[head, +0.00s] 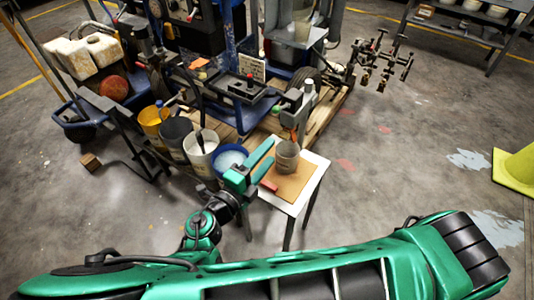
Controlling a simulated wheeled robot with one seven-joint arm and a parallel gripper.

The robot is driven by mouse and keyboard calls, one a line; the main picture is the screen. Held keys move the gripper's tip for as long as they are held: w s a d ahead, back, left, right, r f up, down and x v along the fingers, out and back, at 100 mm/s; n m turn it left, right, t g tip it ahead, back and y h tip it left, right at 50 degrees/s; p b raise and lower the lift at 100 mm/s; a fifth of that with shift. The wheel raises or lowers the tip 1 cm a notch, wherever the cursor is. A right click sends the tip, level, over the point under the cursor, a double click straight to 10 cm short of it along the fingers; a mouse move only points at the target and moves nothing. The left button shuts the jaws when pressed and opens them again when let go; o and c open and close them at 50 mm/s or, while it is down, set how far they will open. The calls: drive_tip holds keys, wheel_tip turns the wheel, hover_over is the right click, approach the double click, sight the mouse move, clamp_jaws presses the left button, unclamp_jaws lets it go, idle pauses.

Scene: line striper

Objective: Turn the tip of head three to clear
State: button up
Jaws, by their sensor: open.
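Several dark spray heads (385,72) hang on a boom at the right end of the line striper (250,75). They are small in the head view, and I cannot tell which is head three or how any tip is turned. My gripper (272,149) is open, with green fingers and nothing visible between them. It is over the left edge of a small white-edged table, well to the left of and nearer than the spray heads.
The small table (316,178) holds a grey cup (287,157) and a red block (269,186). Several buckets, including a yellow one (153,122), stand left of my gripper. Floor between table and cone is clear.

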sight(282, 138)
drive_tip(key=c, duration=0.6)
drive_tip(key=shift+w+d+m, duration=0.7)
drive_tip(key=shift+w+m, duration=0.25)
drive_tip(key=shift+m, duration=5.05)
drive_tip(key=shift+w+d+m, duration=0.75)
drive_tip(key=shift+w+m, duration=0.2)
drive_tip(key=shift+m, duration=5.05)
drive_tip(key=shift+w+d+m, duration=0.7)
drive_tip(key=shift+w+m, duration=0.25)
drive_tip(key=shift+m, duration=5.05)
drive_tip(key=shift+c, duration=0.2)
